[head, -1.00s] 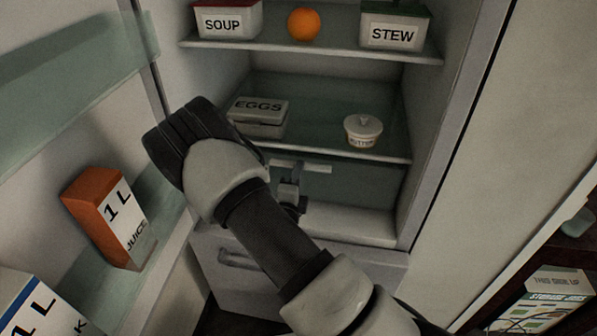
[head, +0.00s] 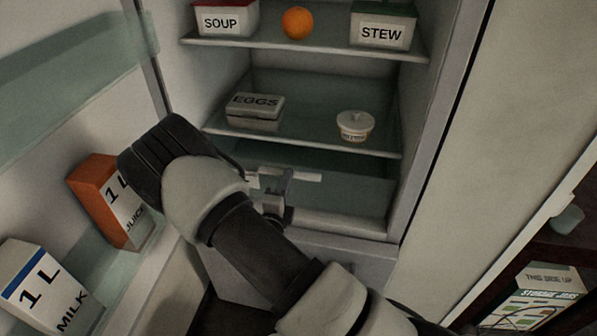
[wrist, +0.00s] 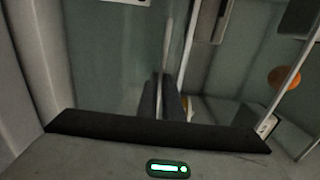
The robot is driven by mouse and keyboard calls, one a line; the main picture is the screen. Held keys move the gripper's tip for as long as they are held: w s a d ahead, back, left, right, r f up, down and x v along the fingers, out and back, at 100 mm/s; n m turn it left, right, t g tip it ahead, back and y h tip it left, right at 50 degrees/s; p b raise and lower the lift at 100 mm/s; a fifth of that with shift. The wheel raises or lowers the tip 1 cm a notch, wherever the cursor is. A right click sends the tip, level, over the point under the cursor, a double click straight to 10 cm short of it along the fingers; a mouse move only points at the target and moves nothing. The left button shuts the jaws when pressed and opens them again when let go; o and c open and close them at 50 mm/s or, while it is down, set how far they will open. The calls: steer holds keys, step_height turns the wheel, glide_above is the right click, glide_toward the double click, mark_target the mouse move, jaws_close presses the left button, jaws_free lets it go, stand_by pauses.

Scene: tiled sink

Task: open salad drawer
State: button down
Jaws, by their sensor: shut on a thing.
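The salad drawer (head: 350,190) is the greenish see-through drawer under the lowest shelf. A pale horizontal handle (head: 308,177) runs along its front. In the wrist view the dark fingers (wrist: 165,100) close around the handle, which shows as a thin upright bar (wrist: 167,45). My arm hides the drawer's left part.
An egg box (head: 254,110) and a white lidded pot (head: 355,125) stand on the shelf above. Soup (head: 222,20) and stew (head: 382,30) boxes and an orange (head: 297,22) are higher. The open door at left holds juice (head: 105,195) and milk (head: 40,290) cartons.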

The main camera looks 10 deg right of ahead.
steer(key=p+v, duration=0.3)
steer(key=v, duration=1.5)
steer(key=c, duration=1.9)
jaws_free()
steer(key=v, duration=1.7)
steer(key=shift+s+a+f, duration=0.1)
steer(key=shift+s+a, duration=0.05)
steer(key=shift+s, duration=0.05)
